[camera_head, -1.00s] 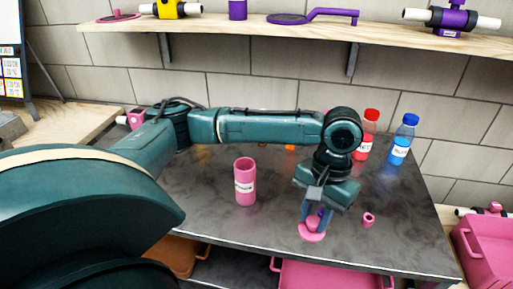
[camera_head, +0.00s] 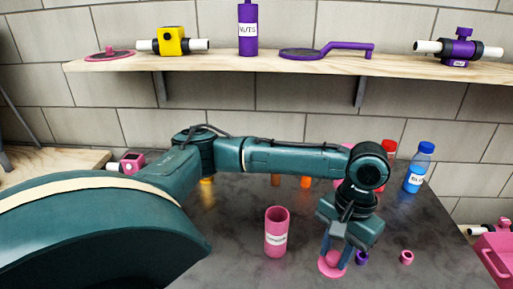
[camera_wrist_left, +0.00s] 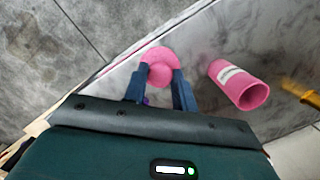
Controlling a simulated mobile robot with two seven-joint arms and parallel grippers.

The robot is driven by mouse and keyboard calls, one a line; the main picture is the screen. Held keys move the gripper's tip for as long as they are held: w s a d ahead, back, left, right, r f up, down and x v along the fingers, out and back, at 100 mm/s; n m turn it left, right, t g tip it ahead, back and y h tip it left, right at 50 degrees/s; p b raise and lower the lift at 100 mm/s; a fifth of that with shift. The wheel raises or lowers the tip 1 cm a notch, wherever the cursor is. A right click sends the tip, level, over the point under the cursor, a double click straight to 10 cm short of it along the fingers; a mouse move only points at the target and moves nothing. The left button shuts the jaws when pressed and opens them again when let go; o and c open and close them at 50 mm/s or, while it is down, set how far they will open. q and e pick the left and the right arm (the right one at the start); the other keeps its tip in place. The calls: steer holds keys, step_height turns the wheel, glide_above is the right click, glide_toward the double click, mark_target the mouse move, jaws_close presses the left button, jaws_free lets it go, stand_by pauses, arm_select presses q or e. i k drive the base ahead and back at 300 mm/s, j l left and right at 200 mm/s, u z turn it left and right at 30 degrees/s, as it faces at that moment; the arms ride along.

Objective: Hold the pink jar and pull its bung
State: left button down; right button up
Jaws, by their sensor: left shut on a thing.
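The pink jar (camera_head: 276,232) stands upright on the grey table. It has a white label, and its mouth looks open and hollow. It also shows in the left wrist view (camera_wrist_left: 240,86), to the right of the fingers. My left gripper (camera_head: 335,258) points down to the right of the jar, apart from it. Its fingers are shut on a pink round piece (camera_head: 331,266), which also shows between the fingertips in the left wrist view (camera_wrist_left: 160,62). I cannot tell for sure whether this piece is the bung. My right gripper is not in view.
A small purple piece (camera_head: 361,258) and a small pink ring (camera_head: 406,257) lie right of my gripper. A blue bottle (camera_head: 419,168) and a red-capped bottle (camera_head: 388,152) stand behind. A wooden shelf (camera_head: 230,64) spans the wall. A pink crate (camera_head: 497,252) is at far right.

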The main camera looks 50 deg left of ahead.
mark_target(277, 217)
steer(key=k+j, duration=0.1)
steer(key=j, duration=0.2)
steer(key=k+j, duration=0.1)
steer(key=j, duration=0.25)
steer(key=k+j+z, duration=0.1)
steer(key=j, duration=0.2)
steer(key=k+j, duration=0.15)
steer(key=j, duration=0.15)
